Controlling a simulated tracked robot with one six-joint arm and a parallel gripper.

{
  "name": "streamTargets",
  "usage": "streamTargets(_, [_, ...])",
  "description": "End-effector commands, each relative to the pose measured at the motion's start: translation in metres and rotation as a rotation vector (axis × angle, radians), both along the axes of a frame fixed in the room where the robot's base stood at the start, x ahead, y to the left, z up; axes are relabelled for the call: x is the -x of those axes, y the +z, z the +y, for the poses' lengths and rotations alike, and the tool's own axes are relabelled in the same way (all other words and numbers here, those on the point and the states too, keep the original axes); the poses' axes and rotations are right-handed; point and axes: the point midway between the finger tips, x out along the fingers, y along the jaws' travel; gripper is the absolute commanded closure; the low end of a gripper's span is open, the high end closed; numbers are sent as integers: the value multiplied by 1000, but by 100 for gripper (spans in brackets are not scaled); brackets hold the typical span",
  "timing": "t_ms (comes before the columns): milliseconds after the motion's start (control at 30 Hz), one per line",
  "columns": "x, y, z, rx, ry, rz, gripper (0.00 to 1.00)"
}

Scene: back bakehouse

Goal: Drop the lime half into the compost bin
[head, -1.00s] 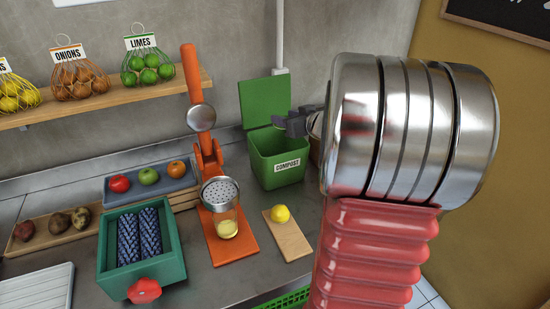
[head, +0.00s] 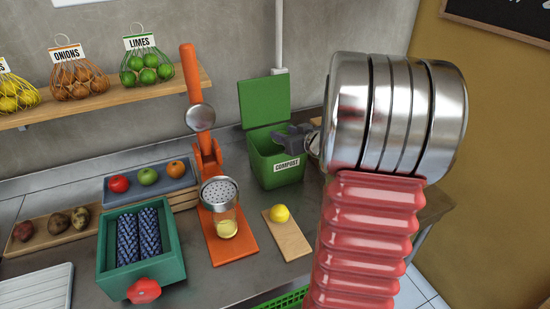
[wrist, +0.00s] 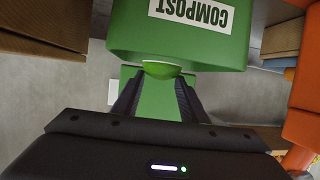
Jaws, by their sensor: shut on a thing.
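The green compost bin (head: 276,166) stands at the back of the counter, its lid (head: 265,103) raised against the wall and its label facing front. My gripper (head: 283,139) is at the bin's open top in the head view. In the wrist view the bin (wrist: 180,38) fills the top of the picture. There the fingers of my gripper (wrist: 159,80) are shut on the lime half (wrist: 162,69), which shows green skin and a paler face. The lime half lies at the bin's rim in that view; its height over the opening is unclear. It cannot be made out in the head view.
An orange citrus press (head: 207,150) stands left of the bin, with a glass under its strainer. A lemon (head: 280,213) sits on a small wooden board (head: 292,238) in front. A teal crate (head: 170,275) and a fruit tray (head: 150,192) are farther left.

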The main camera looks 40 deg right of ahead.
Motion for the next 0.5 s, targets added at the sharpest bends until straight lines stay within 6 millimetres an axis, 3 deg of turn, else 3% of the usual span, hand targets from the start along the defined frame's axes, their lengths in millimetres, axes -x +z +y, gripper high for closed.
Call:
streamTargets(333, [0,0,0,0,0,0,39])
streamTargets(500, [0,0,0,0,0,0,39])
